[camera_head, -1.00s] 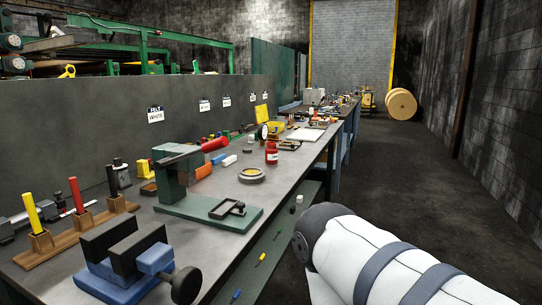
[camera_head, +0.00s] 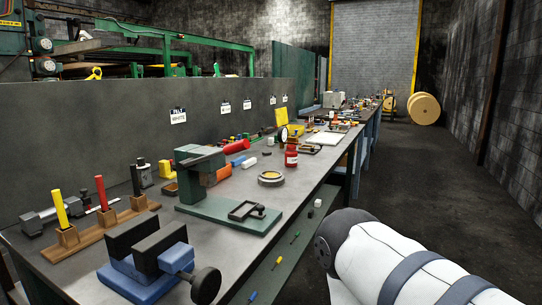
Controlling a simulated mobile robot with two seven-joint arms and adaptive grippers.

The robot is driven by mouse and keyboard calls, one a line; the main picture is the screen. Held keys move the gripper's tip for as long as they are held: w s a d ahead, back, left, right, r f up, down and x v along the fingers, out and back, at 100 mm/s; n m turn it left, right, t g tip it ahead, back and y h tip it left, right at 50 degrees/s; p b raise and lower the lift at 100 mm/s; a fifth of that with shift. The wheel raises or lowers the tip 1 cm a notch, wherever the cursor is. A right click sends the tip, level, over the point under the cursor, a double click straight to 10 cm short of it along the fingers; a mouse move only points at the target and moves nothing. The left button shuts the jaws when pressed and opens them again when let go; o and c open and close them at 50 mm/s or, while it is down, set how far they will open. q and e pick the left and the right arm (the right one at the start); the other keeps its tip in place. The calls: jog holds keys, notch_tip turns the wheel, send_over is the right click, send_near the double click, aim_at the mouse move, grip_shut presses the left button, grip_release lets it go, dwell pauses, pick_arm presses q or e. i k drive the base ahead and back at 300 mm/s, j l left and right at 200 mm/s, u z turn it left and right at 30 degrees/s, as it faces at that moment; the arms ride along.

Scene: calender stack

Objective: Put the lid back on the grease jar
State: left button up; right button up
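A red jar (camera_head: 291,153) with a pale band stands upright on the long workbench, toward its right edge. A low round grey piece with a yellowish centre (camera_head: 270,178) lies on the bench nearer to me. I cannot tell for sure which of these is the grease jar or its lid. The two stand apart, and both are small in this view. A white arm link of mine fills the lower right, beside the bench. Neither of my grippers shows in the view.
A green press (camera_head: 200,175) and a blue vise (camera_head: 160,262) stand on the near bench. A wooden rack (camera_head: 105,232) holds coloured sticks at left. A dark panel (camera_head: 230,112) backs the bench. Open floor (camera_head: 430,190) lies to the right, with a large roll (camera_head: 424,109) far back.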

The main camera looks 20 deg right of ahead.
aim_at(290, 154)
jog(key=i+l+u, duration=0.1)
jog(key=l+u, duration=0.2)
jog(key=l, duration=0.7)
jog(key=l+u, duration=0.25)
jog(key=l, duration=0.75)
jog(key=l+u, duration=0.25)
jog(key=l, duration=0.3)
jog(key=i+l+u, duration=0.2)
jog(key=l, duration=0.35)
jog(key=k+l+u, duration=0.1)
jog(key=l+u, duration=0.15)
jog(key=l, duration=0.25)
jog(key=k+l+u, duration=0.2)
jog(key=l, duration=0.35)
jog(key=l+u, duration=0.25)
jog(key=l, duration=0.3)
jog(key=k+l+u, duration=0.2)
jog(key=l, duration=0.3)
jog(key=k+l+u, duration=0.1)
jog(key=l, duration=0.25)
jog(key=k+l, duration=0.1)
jog(key=l, duration=0.2)
jog(key=k+l+u, duration=0.15)
jog(key=l, duration=0.2)
jog(key=k+l, duration=0.1)
jog(key=l, duration=0.2)
jog(key=u, duration=0.05)
